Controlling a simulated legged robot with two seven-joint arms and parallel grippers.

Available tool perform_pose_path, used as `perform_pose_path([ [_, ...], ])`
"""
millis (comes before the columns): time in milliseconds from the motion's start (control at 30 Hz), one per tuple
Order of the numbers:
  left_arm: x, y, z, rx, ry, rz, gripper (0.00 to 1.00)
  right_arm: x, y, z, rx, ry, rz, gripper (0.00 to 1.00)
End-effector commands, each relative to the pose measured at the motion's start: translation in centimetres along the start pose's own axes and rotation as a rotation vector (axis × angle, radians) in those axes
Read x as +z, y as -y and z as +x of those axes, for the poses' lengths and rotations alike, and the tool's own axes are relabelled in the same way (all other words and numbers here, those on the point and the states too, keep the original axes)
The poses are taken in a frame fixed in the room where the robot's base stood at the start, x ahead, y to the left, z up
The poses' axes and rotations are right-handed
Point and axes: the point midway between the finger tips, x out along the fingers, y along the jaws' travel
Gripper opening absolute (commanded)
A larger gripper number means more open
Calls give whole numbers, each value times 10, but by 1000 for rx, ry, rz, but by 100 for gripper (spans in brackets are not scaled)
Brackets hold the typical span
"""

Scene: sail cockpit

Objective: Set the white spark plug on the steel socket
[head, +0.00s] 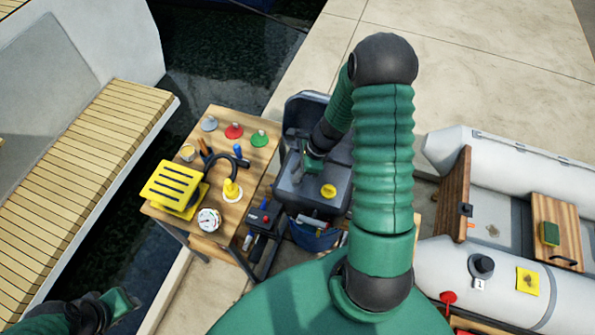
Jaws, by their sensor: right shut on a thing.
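My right gripper (299,175) reaches down over the dark outboard motor (318,200), left of its yellow cap. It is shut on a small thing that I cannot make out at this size. I cannot pick out the white spark plug with certainty; it may be what the gripper holds. I cannot clearly tell the steel socket from the other small parts. A small grey round piece (209,124) stands at the back of the wooden table (180,222). My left gripper (122,303) is low at the left, away from the table, and its jaw opening is unclear.
The table bears a red piece (234,131), a green piece (259,138), a yellow slotted block (172,187), a white-and-yellow item (232,190) and a gauge (209,220). A grey inflatable boat (505,150) lies at right. Dark water (215,60) lies behind the table.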

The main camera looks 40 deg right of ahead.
Motion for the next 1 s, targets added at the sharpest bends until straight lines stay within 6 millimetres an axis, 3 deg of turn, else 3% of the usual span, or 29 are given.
perform_pose_path([
  [367,2,0,7,0,0,0,36,-4,1,8,0,1,1,0],
  [400,2,0,6,0,0,0,36,-4,1,7,0,1,1,21],
  [467,1,0,6,0,0,0,36,-4,1,7,0,1,0,26],
  [767,1,0,4,0,0,0,36,-3,0,5,0,0,0,26],
  [1000,-3,0,-14,0,0,0,36,-2,1,-17,0,0,0,26],
])
